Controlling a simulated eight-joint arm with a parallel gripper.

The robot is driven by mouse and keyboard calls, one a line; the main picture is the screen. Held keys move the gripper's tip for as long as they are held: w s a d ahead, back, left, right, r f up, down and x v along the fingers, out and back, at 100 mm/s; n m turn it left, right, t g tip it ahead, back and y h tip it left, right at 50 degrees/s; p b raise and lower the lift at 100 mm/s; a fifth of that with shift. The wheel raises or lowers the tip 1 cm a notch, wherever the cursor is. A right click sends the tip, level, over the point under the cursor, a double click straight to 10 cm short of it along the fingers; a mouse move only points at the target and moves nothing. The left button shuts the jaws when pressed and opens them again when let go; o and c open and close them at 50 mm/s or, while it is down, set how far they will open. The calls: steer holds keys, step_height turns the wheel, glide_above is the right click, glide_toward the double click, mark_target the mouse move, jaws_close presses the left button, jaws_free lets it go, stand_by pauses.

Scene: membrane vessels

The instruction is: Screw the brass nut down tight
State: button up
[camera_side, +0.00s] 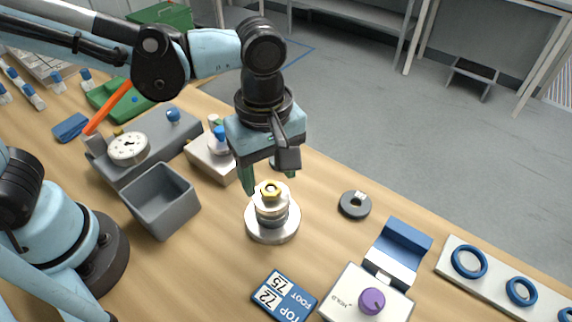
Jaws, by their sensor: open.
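The brass nut (270,190) sits at the top of a silver, stepped round vessel (273,222) that stands upright on the wooden table. I cannot tell from this view how far down its thread the nut is. My gripper (270,179) is open and points down over the vessel. One green-tipped finger shows just left of the nut. The other finger is behind and to the right, partly hidden by the gripper body. The fingers look apart from the nut.
A grey open bin (160,200) stands left of the vessel. A dark ring (355,205) lies to its right. A blue label card (285,296), a white box with a purple knob (366,299), a blue cradle (399,250) and a white board with blue rings (500,278) are in front and right.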

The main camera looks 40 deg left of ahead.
mark_target(270, 186)
step_height(270, 186, up, 11)
steer(key=shift+f, duration=0.2)
stand_by(0.3)
steer(key=shift+o, duration=0.3)
steer(key=shift+o, duration=2.4)
steer(key=shift+f+m, duration=0.35)
steer(key=shift+m, duration=0.15)
steer(key=shift+o, duration=0.5)
steer(key=f+m, duration=0.2)
steer(key=m, duration=0.1)
steer(key=f+m, duration=0.3)
steer(key=m, duration=0.1)
steer(key=f+m, duration=0.2)
steer(key=m, duration=0.1)
steer(key=shift+d+f, duration=0.25)
steer(key=shift+s+f+m, duration=0.1)
steer(key=shift+f+m, duration=0.3)
steer(key=shift+m, duration=0.5)
steer(key=n, duration=0.6)
steer(key=shift+n, duration=0.3)
steer(key=n, duration=0.6)
steer(key=shift+f, duration=1.7)
